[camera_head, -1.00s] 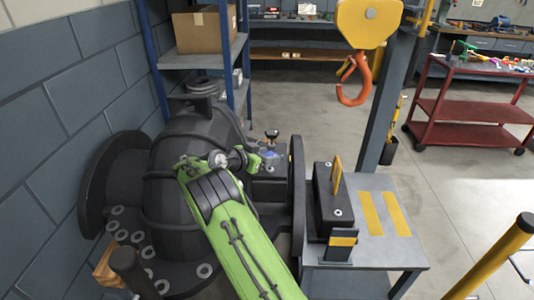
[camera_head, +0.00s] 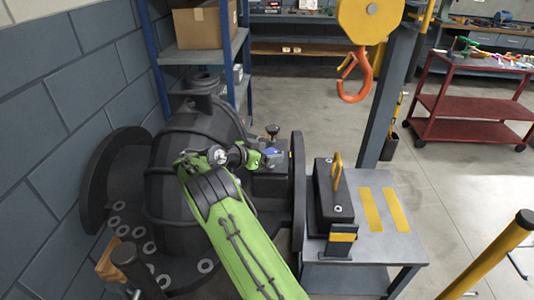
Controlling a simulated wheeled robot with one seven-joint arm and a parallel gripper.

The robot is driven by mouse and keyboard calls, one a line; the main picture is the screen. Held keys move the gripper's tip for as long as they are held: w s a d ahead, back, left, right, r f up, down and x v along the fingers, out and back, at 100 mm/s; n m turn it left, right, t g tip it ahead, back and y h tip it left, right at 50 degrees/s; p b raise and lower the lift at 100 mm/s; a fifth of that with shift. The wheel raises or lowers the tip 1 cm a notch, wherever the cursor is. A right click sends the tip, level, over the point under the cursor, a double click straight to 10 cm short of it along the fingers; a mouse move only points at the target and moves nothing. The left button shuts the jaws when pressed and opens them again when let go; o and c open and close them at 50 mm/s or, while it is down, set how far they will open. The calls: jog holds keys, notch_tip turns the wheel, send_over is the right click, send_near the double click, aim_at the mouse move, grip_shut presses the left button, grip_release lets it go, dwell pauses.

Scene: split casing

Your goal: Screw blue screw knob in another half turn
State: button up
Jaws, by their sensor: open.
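The blue screw knob (camera_head: 271,153) is a small blue spot on the dark block at the right side of the casing (camera_head: 190,135). My gripper (camera_head: 262,158) is at the end of my green arm, just left of the blue knob. The gripper is small in this view and partly hidden by its own wrist. Its jaws are open. I cannot tell whether a finger touches the knob or whether the jaws are around it.
A black knob (camera_head: 272,130) stands upright behind the blue one. A large dark flange (camera_head: 298,190) rises on the right. Beyond it a grey table (camera_head: 385,240) carries a dark block with a yellow handle (camera_head: 337,172). An orange hook (camera_head: 355,80) hangs above open floor.

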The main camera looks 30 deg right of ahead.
jog(key=p+v, duration=0.3)
jog(key=v, duration=1.2)
jog(key=shift+a, duration=0.4)
jog(key=s+r+n+t+y+p, duration=0.2)
jog(key=s+r+n+y+p, duration=0.5)
jog(key=s+r, duration=0.75)
jog(key=s+a+r+n+t+y+p, duration=0.1)
jog(key=s+a+n+y, duration=0.2)
jog(key=s, duration=0.6)
jog(key=s+a+r+n+y+p, duration=0.1)
jog(key=s+a+n+y, duration=0.2)
jog(key=s+a+n, duration=0.3)
jog(key=s+a, duration=0.1)
jog(key=s, duration=0.3)
jog(key=shift+s+t+p, duration=0.2)
jog(key=shift+t+p, duration=0.15)
jog(key=shift+t, duration=0.05)
